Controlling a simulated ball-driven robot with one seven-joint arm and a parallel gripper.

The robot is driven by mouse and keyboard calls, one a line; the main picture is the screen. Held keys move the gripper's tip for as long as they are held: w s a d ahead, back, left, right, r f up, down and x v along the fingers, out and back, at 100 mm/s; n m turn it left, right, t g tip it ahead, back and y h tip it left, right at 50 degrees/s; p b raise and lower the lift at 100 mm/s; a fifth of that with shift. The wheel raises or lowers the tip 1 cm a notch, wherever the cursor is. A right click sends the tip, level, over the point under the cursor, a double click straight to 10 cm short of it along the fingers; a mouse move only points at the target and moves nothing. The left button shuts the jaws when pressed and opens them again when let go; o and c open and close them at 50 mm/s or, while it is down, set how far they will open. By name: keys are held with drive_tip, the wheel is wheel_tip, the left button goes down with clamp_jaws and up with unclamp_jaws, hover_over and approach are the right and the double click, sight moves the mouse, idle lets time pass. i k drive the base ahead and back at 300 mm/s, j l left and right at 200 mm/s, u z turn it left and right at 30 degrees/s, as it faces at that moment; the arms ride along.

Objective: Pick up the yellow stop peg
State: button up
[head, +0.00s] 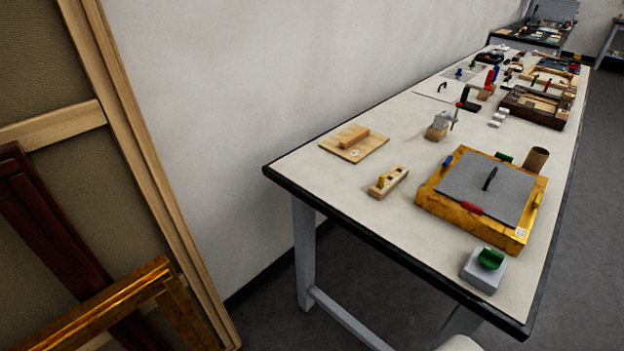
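A small yellow peg (381,182) stands upright in a light wooden block (389,183) near the table's left front edge. Another yellow piece (537,201) sits on the right side of a gilt frame (471,222); I cannot tell from this view which of the two is the stop peg. The frame holds a grey panel with a black handle (489,178). My gripper is not in view.
The white-topped table (330,195) has a dark edge. Near the frame are a grey block with a green knob (484,268), a wooden board (354,143), a brown cup (536,158) and red, blue and green pieces. Frames (165,270) lean at left.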

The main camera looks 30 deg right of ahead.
sight(381, 178)
drive_tip(key=i+j+z, duration=0.25)
drive_tip(key=j+z, duration=0.25)
drive_tip(key=j, duration=0.2)
drive_tip(key=i+j+z, duration=0.1)
drive_tip(key=j+z, duration=0.15)
drive_tip(key=j, duration=0.15)
drive_tip(key=j+z, duration=0.25)
drive_tip(key=j, duration=0.15)
drive_tip(key=z, duration=0.3)
